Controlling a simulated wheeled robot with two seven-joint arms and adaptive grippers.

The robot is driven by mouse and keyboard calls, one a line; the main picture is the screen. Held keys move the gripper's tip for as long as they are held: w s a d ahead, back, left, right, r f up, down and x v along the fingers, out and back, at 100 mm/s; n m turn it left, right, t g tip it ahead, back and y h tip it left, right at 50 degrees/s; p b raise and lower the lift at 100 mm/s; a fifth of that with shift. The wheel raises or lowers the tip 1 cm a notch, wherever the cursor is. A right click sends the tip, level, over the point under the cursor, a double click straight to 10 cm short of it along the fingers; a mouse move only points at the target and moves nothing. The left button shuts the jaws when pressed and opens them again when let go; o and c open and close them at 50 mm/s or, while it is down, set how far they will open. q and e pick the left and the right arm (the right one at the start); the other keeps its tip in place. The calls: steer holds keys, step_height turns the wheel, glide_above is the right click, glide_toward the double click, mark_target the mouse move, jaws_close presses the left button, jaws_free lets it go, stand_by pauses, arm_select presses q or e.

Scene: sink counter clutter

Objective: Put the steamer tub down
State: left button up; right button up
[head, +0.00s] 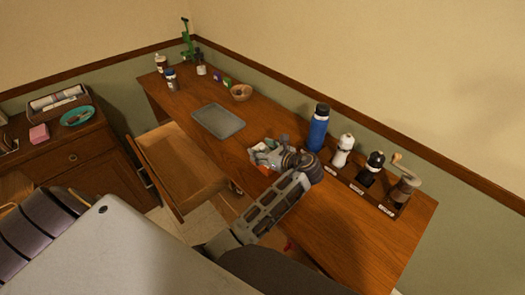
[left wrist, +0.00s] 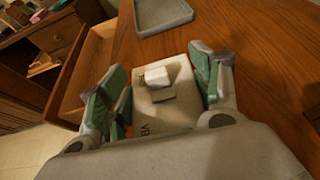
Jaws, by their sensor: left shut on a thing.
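The steamer tub (left wrist: 180,112) is a pale beige, squarish thing with a white raised block on top and dark lettering on its near part. In the left wrist view it sits between the green-padded fingers of my left gripper (left wrist: 162,82), which is shut on it. In the head view my left gripper (head: 263,153) is over the front part of the wooden counter, and mostly hides the tub. I cannot tell whether the tub touches the counter. My right gripper is not in view.
A grey tray (head: 218,120) lies beyond the gripper, with a wooden bowl (head: 241,93) behind it. A drawer (head: 180,165) stands open below the counter's front edge. A blue bottle (head: 318,130) and a rack of mills (head: 372,170) stand right. Bare counter (head: 335,225) lies near right.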

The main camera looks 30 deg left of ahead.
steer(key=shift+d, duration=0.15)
arm_select(q)
steer(key=o, duration=1.2)
steer(key=shift+c, duration=0.2)
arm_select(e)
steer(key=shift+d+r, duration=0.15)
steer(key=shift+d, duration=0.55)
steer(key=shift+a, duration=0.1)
